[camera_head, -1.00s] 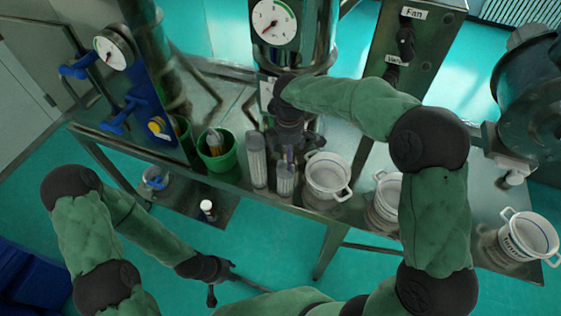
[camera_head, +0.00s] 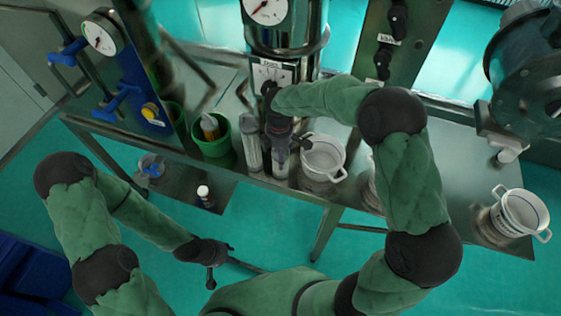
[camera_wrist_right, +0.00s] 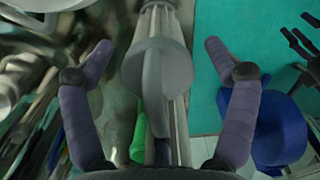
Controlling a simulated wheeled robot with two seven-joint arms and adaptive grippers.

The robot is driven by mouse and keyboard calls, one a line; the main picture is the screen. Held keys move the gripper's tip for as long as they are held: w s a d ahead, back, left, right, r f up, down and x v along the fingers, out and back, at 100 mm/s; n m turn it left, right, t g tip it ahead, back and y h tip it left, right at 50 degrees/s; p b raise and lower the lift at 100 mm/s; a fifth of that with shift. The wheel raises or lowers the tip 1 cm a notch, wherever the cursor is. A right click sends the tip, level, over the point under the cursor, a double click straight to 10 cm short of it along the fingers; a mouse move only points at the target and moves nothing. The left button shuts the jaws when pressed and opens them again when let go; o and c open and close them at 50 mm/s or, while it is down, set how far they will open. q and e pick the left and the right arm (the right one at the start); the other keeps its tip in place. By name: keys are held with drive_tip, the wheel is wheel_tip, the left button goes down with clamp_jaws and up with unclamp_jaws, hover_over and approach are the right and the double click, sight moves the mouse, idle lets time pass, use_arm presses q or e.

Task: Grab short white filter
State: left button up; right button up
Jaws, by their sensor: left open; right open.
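The short white filter (camera_head: 279,162) stands on the bench, partly hidden under my right gripper. The taller white filter (camera_head: 251,145) stands just to its left. My right gripper (camera_head: 279,143) is open, pointing down at the top of the short filter. In the right wrist view its two fingers are spread on either side of a grey-white round-topped piece (camera_wrist_right: 157,68), apparently the filter, with a gap on both sides. My left gripper (camera_head: 213,277) hangs low in front of the bench, away from the filters, and holds nothing visible.
A green cup (camera_head: 213,145) stands left of the filters. A white two-handled sieve pot (camera_head: 322,160) stands close on their right. Another pot (camera_head: 522,212) is at the bench's right end. A gauge column (camera_head: 282,35) rises behind. A small bottle (camera_head: 204,194) sits on the lower shelf.

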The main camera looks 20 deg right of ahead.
drive_tip(key=shift+f, duration=0.85)
drive_tip(key=c, duration=1.4)
drive_tip(key=shift+o, duration=0.2)
